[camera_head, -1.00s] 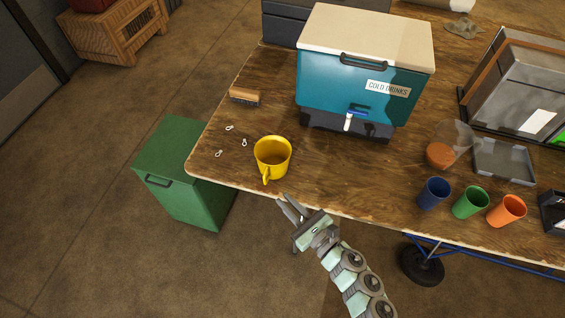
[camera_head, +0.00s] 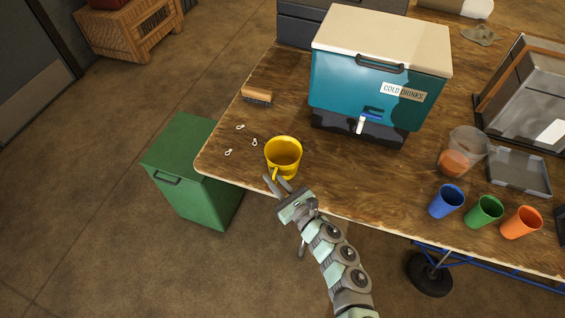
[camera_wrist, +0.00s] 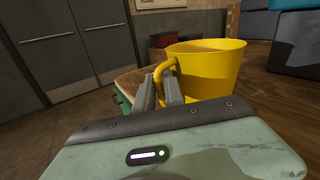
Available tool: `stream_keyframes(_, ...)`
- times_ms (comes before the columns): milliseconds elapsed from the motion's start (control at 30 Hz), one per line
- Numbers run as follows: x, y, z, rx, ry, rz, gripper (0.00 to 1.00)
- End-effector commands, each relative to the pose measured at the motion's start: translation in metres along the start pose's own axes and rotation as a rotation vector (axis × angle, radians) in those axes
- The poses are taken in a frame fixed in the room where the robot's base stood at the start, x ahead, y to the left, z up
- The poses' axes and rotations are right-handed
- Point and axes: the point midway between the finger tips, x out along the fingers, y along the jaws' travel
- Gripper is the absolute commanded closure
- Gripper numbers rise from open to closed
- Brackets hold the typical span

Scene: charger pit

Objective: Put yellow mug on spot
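The yellow mug (camera_head: 284,152) stands upright on the wooden table near its front left edge, its handle toward my gripper. My gripper (camera_head: 276,180) is at the table's front edge, right at the handle. Its two fingers are spread. In the wrist view the fingertips (camera_wrist: 160,90) are close to the mug's handle, with the yellow mug (camera_wrist: 210,70) just beyond to the right. The handle's lower part is partly hidden by the fingers, so I cannot tell whether they touch it. I cannot make out a marked spot on the table.
A teal cold-drinks cooler (camera_head: 378,85) with a tap stands behind the mug. A brush (camera_head: 257,96) and small white pieces (camera_head: 240,127) lie to the left. Blue (camera_head: 446,202), green (camera_head: 485,211) and orange (camera_head: 521,222) cups stand at right. A green bin (camera_head: 190,170) is below the left edge.

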Motion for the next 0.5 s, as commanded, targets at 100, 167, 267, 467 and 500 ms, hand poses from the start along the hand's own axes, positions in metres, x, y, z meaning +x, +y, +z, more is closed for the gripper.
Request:
stream_keyframes(100, -0.0004, 0.0001, -0.0001, 0.000, 0.000, 0.000, 0.86)
stream_keyframes(167, -0.0004, 0.0001, -0.0001, 0.000, 0.000, 0.000, 0.89)
stream_keyframes(267, -0.0005, 0.0003, -0.0001, 0.000, 0.000, 0.000, 0.97)
stream_keyframes(467, -0.0005, 0.0003, -0.0001, 0.000, 0.000, 0.001, 1.00)
stream_keyframes(500, -0.0006, 0.0003, -0.0001, 0.000, 0.000, 0.001, 1.00)
